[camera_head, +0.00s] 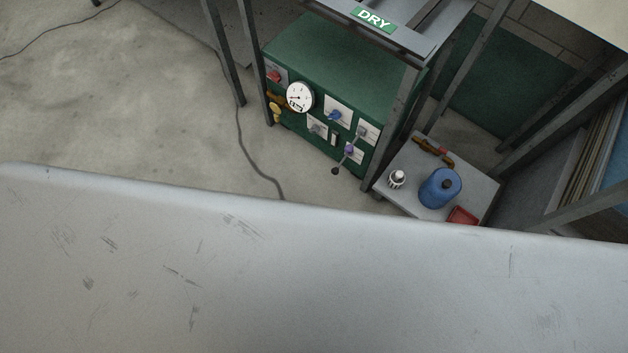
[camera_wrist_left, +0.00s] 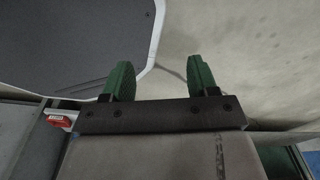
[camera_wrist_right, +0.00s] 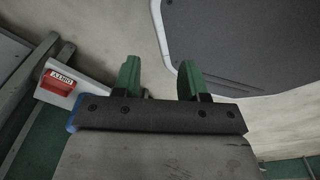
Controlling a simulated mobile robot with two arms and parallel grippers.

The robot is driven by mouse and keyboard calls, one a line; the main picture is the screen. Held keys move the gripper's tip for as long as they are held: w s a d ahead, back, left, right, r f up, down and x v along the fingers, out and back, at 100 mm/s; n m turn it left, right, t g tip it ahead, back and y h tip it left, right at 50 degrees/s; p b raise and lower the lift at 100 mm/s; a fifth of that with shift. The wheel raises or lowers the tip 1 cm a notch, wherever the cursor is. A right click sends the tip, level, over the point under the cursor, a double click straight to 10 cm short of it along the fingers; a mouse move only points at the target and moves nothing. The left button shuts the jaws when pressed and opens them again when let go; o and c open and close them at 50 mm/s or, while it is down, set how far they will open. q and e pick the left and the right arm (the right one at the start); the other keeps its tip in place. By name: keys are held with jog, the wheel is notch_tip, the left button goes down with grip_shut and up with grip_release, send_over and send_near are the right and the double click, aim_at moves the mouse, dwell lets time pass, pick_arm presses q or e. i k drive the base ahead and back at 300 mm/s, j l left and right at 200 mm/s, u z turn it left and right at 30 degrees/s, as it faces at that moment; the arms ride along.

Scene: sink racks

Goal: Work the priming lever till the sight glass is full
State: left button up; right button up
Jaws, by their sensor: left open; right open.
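A green unit (camera_head: 330,65) stands under the rack marked DRY, with a panel of controls on its front. A thin lever with a dark knob (camera_head: 335,171) slants down and left from a purple pivot on a white plate (camera_head: 352,150) at the panel's lower right. A narrow pale upright strip in a dark frame (camera_head: 333,138), perhaps the sight glass, sits left of it; its level is too small to read. My left gripper (camera_wrist_left: 158,78) is open and empty in the left wrist view. My right gripper (camera_wrist_right: 160,78) is open and empty in the right wrist view. Neither shows in the head view.
The panel also holds a round gauge (camera_head: 299,97), a red control (camera_head: 274,76), a blue knob (camera_head: 334,115) and a brass fitting (camera_head: 276,113). A low grey stand (camera_head: 410,197) at right bears a blue canister (camera_head: 440,188). A cable (camera_head: 243,150) crosses open floor left.

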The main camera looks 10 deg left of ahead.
aim_at(335, 171)
jog(key=k, duration=0.85)
